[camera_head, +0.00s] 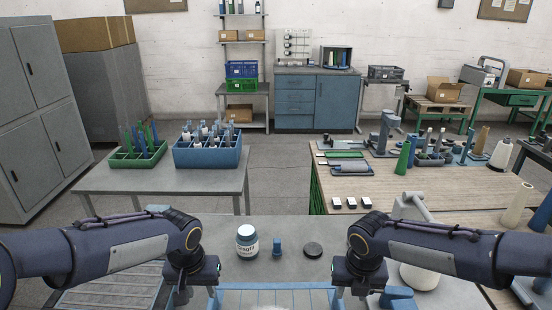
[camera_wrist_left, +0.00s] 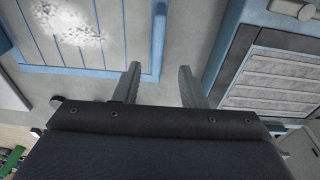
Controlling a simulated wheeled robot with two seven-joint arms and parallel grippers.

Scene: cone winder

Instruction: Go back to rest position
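My left gripper (camera_head: 192,284) hangs at the lower left of the head view, at the left end of a blue-framed tray (camera_head: 280,289). In the left wrist view my left gripper (camera_wrist_left: 158,84) has its two fingers apart, with nothing between them; the tray (camera_wrist_left: 112,78) with a whitish pile is beyond them at upper left. My right gripper (camera_head: 352,288) hangs at the tray's right end in the head view. Its fingertips are too small and partly cut off, so its opening cannot be told. Both arms come in low from the sides.
A wooden workbench (camera_head: 450,187) with several tools is at right. A grey table (camera_head: 110,182) holds two bins at left.

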